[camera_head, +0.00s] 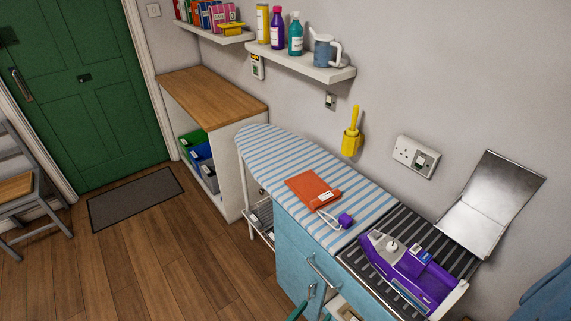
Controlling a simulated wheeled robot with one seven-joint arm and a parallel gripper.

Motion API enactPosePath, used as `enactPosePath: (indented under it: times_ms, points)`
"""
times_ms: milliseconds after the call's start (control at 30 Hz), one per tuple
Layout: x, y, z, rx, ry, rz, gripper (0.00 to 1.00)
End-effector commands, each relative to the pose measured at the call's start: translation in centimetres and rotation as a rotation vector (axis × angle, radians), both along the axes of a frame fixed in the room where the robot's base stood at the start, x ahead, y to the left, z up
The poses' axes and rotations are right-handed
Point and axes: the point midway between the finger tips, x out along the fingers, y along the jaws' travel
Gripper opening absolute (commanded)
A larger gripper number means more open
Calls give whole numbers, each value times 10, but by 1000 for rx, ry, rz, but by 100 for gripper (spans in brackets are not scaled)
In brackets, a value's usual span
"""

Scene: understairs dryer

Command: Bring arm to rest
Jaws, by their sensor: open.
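My gripper cannot be made out in the head view. At the bottom edge, small teal pieces (298,311) show beside the blue cabinet, cut off by the frame. I cannot tell what they belong to. A blue shape (548,298) at the lower right corner is also cut off.
The striped ironing board (290,155) carries a folded orange cloth (313,189) and a purple-ended cord (345,220). A purple iron (410,270) rests on a dark ribbed surface beside it. A blue cabinet (292,255) stands below.

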Motion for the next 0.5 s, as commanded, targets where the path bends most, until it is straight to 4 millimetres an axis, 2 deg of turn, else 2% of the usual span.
enactPosePath:
  times_ms: [100, 233, 367, 500]
  points:
    - [-33, 14, -24, 35, 84, 113, 54]
    - [-71, 37, -37, 77, 142, 255, 54]
    - [-108, 58, -36, 114, 163, 379, 54]
    - [-147, 75, -20, 146, 146, 485, 54]
